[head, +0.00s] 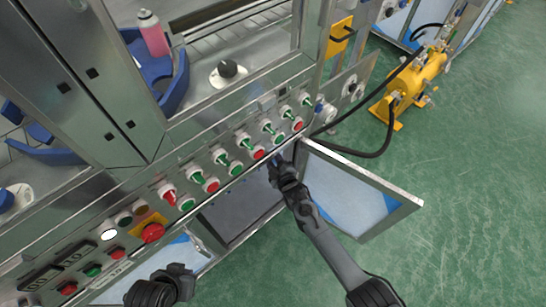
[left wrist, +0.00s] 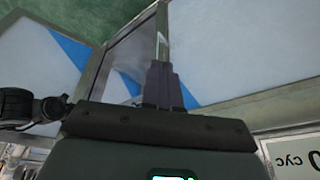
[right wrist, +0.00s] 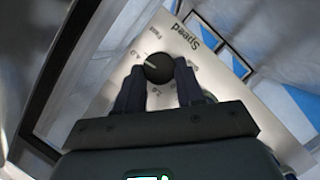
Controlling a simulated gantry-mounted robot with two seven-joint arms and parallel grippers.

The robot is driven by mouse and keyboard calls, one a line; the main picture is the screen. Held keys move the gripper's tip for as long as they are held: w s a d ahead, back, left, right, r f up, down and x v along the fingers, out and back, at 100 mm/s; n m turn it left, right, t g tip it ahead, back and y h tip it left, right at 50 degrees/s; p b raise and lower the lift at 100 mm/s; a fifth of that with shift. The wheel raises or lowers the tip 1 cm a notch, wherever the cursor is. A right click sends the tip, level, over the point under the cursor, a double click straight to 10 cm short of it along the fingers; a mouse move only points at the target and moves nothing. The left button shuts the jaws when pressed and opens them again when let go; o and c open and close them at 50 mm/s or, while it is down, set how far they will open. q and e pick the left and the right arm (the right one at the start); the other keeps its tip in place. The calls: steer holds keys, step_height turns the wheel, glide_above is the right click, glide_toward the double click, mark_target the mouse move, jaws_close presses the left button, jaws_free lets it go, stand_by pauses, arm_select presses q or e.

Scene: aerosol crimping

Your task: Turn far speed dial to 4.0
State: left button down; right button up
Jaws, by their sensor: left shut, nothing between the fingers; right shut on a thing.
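A black round dial (right wrist: 158,67) with a pale pointer line sits on a light plate (right wrist: 205,75) printed "Speed" in the right wrist view. Small scale marks lie around it, some hard to read. My right gripper (right wrist: 155,88) is shut on the dial, one finger on each side. The pointer line lies toward the left of the picture. In the head view my right gripper (head: 278,168) reaches into the opening under the button panel, and the dial is hidden there. My left gripper (left wrist: 162,72) is shut and empty; in the head view it shows (head: 188,278) at the bottom left.
An open cabinet door (head: 360,190) stands to the right of my right arm. A button panel (head: 210,170) with several red and green buttons runs above the opening. Another black knob (head: 228,69) is on the machine deck.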

steer(key=shift+r+m+g+y+p, duration=0.15)
steer(key=shift+m+g+y+p, duration=0.25)
steer(key=shift+m, duration=0.4)
steer(key=shift+d, duration=0.1)
steer(key=o, duration=1)
steer(key=shift+o, duration=0.2)
steer(key=p+v, duration=0.6)
steer(key=v, duration=0.4)
steer(key=shift+s+p, duration=0.3)
steer(key=shift+s, duration=0.05)
